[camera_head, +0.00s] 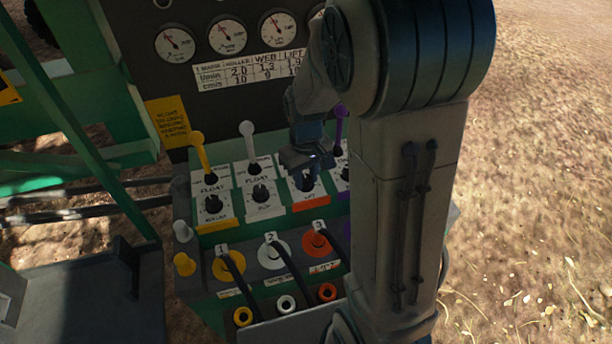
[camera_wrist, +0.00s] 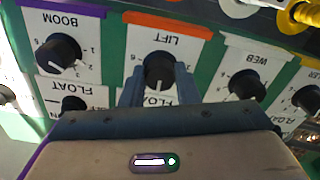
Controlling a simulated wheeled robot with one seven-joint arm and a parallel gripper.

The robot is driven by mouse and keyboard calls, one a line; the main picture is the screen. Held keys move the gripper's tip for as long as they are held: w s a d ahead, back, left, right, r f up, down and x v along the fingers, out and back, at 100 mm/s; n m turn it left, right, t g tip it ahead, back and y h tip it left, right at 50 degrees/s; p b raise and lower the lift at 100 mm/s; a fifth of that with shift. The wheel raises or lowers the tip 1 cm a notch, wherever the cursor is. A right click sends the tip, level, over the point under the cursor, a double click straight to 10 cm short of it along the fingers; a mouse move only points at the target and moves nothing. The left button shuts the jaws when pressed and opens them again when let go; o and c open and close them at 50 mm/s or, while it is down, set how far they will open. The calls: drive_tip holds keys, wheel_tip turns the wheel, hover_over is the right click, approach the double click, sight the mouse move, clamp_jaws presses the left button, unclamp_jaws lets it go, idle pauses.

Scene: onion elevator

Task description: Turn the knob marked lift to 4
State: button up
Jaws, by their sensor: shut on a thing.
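The knob marked LIFT (camera_wrist: 159,70) is black and round, on a white label under an orange strip. In the wrist view the label is upside down. My gripper (camera_wrist: 160,78) is shut on this knob, with one finger on each side. A white pointer line shows on the knob, toward the bottom of the wrist picture. A 6 seems to stand at the left of its scale; the other figures are hidden or too small to read. In the head view my gripper (camera_head: 306,165) reaches down to the panel and covers part of the LIFT knob (camera_head: 306,183).
The BOOM knob (camera_wrist: 58,53) and WEB knob (camera_wrist: 246,84) flank it closely. In the head view a yellow lever (camera_head: 201,151), a white lever (camera_head: 250,145) and a purple lever (camera_head: 339,126) rise behind the knobs. Gauges (camera_head: 227,36) and hose sockets (camera_head: 317,243) are nearby.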

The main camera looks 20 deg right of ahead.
sight(306, 179)
drive_tip(key=shift+m, duration=2.1)
drive_tip(key=o, duration=1)
drive_tip(key=shift+a, duration=0.1)
wheel_tip(306, 179, up, 14)
drive_tip(key=shift+f+b, duration=0.1)
drive_tip(key=shift+b, duration=0.35)
